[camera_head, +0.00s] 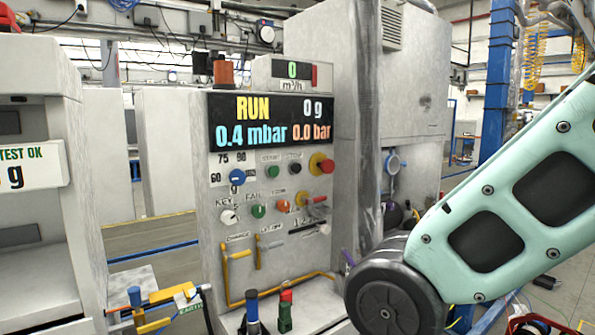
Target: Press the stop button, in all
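The control panel (212,240) stands in the middle of the picture, facing me. In its upper button row are a green button (272,171) and, just right of it, a black button (295,168) under a small label that seems to read STOP. Right of the black button is a red mushroom button (327,166) on a yellow base. The display (270,121) above shows RUN, 0 g, 0.4 mbar and 0.0 bar. My mint-green arm comes in from the right, with a dark round joint low in front of the panel's right side. My gripper is out of view.
Below are a blue knob (237,177), a white key switch (228,217), another green button (258,211), an orange button (283,206) and yellow pipework (282,283). A blue-topped fitting (252,308) and a red-topped fitting (286,305) stand on the ledge. Another machine (40,190) is at left.

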